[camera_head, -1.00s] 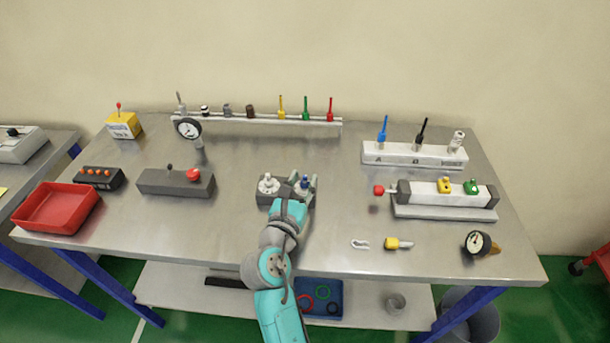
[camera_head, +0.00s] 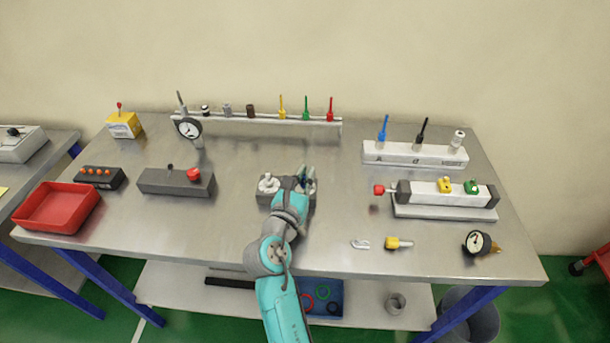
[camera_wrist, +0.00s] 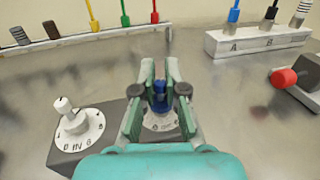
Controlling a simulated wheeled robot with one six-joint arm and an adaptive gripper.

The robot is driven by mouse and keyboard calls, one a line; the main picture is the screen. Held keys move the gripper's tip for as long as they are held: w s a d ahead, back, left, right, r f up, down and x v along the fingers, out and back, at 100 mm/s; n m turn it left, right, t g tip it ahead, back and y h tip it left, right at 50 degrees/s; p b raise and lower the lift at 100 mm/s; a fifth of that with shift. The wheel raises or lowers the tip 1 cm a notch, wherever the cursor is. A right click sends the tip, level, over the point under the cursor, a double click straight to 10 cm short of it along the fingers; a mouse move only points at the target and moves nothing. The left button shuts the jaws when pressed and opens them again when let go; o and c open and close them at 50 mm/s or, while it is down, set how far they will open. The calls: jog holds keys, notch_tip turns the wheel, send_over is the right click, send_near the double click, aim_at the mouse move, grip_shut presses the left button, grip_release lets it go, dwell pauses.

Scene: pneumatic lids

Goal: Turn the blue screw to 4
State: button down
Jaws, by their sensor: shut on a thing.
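The blue screw (camera_wrist: 160,94) stands on a white numbered dial (camera_wrist: 162,121) on the right part of a dark grey block (camera_wrist: 115,125). My gripper (camera_wrist: 160,84) is around the blue screw from above, with its fingers shut on it. The dial marks by the screw are partly hidden by the fingers, so I cannot read its setting. In the head view my gripper (camera_head: 302,178) covers most of the screw. A white knob (camera_wrist: 66,110) on a second numbered dial stands to the left on the same block.
A rack (camera_head: 255,120) with several coloured tools stands at the back. A white block (camera_head: 415,154) with blue and black tools is at the right, behind a cylinder unit (camera_head: 440,193). A grey box with a red button (camera_head: 194,175) lies left. Table around the block is clear.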

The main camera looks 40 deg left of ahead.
jog(key=shift+m+h, duration=0.5)
jog(key=shift+h, duration=0.2)
jog(key=c, duration=1.2)
grip_release()
jog(key=shift+s, duration=0.15)
jog(key=v, duration=0.7)
jog(key=shift+a+f, duration=0.1)
jog(key=shift+f, duration=0.05)
jog(key=shift+s, duration=0.15)
